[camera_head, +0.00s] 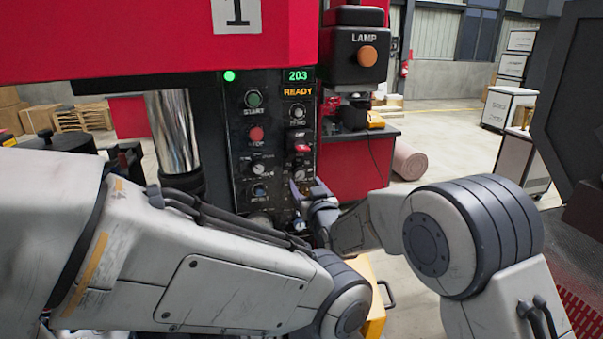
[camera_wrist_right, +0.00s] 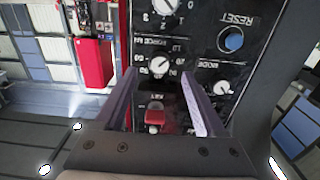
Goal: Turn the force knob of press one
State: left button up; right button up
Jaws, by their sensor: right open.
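The force knob is a small light dial with a white scale on the black panel of press one (camera_head: 227,140). In the right wrist view, which is upside down, the force knob (camera_wrist_right: 160,63) shows just ahead of the fingertips, under the label FORCE. My right gripper (camera_wrist_right: 156,78) is open, its two fingers on either side of the knob's line, with no visible contact. In the head view the right gripper (camera_head: 309,190) is at the lower right of the panel and partly covers the controls there. My left arm crosses the foreground; its gripper is out of view.
A red key switch (camera_wrist_right: 155,115) lies between the fingers in the wrist view. The mode knob (camera_wrist_right: 222,88) and blue reset button (camera_wrist_right: 233,40) are close by. The display (camera_head: 298,91) reads READY. A lamp box (camera_head: 352,58) juts out above right.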

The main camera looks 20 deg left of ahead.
aim_at(301, 176)
jog(key=shift+p+x, duration=0.9)
jog(key=shift+x, duration=1.8)
grip_shut()
jog(key=shift+f, duration=0.1)
